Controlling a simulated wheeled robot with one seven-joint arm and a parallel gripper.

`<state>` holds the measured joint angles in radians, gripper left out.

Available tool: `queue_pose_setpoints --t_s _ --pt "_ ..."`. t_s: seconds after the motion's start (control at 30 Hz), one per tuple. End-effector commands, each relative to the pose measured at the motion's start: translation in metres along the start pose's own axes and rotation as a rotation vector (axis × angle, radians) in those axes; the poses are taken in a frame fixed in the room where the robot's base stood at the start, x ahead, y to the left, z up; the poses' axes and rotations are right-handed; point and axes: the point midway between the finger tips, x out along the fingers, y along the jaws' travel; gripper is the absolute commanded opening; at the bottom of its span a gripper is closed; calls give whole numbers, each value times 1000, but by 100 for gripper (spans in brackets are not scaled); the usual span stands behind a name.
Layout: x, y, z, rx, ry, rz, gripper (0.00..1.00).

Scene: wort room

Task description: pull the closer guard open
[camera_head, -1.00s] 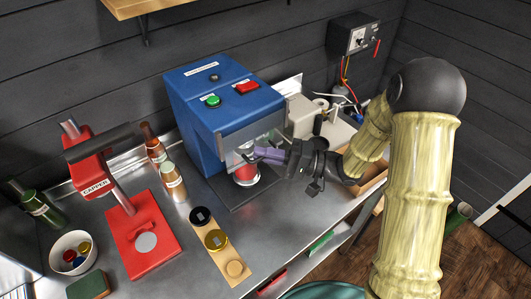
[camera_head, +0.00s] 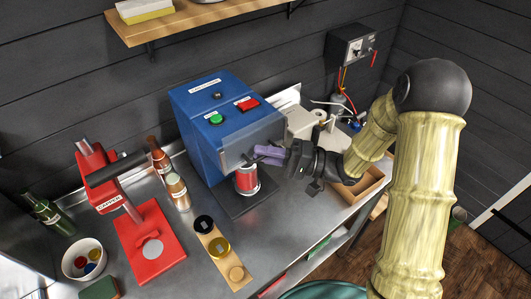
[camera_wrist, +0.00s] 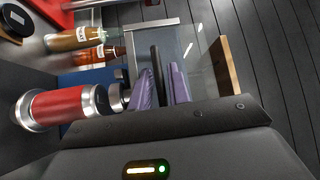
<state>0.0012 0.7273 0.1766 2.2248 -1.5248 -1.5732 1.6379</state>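The blue closer (camera_head: 215,110) stands on the metal bench, with green and red buttons on top. Its clear guard (camera_head: 232,160) hangs at the front, partly raised, above a red can (camera_head: 246,182). The can also shows in the wrist view (camera_wrist: 65,106), below the guard's level. My gripper (camera_head: 268,154) is at the guard's front. In the wrist view the purple fingers (camera_wrist: 163,88) lie on both sides of the dark guard handle (camera_wrist: 156,66) and look shut on it. The contact itself is partly hidden.
A red capper (camera_head: 150,240) stands at the left, with brown bottles (camera_head: 160,155) between it and the closer. A wooden strip with caps (camera_head: 222,250) lies in front. A wooden tray (camera_head: 358,188) sits to the right, below my forearm. A shelf (camera_head: 190,18) hangs above.

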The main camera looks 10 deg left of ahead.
Motion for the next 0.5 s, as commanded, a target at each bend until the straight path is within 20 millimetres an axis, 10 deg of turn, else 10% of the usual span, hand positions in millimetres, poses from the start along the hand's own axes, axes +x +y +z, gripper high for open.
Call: queue_pose_setpoints --t_s 0.5 --pt "-7 1 0 0 1 1 18"
